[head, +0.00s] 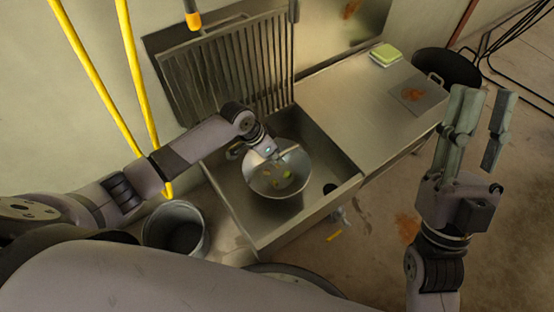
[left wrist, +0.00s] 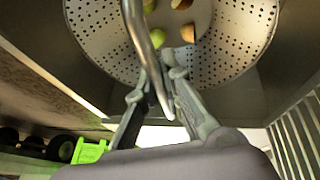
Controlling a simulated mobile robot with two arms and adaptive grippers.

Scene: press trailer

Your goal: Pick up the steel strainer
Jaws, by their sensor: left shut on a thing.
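The steel strainer (head: 262,186) is a round perforated bowl inside the sink basin, with several green, yellow and orange pieces in it. In the left wrist view, its holed wall (left wrist: 230,45) fills the upper part. My left gripper (head: 274,157) is at the strainer's far rim, shut on its curved metal handle (left wrist: 140,40). The fingers (left wrist: 160,90) close around the bar in the wrist view. I cannot tell whether the strainer touches the basin floor. My right gripper (head: 487,95) is open and empty, raised at the right, away from the sink.
The sink (head: 230,195) has high metal walls around the strainer. A ribbed drainboard (head: 225,70) stands behind it. The steel counter (head: 335,105) at right holds a green-and-white sponge (head: 385,55) and a stained board (head: 417,95). A metal bucket (head: 150,228) is at left, a black pan (head: 447,67) at right.

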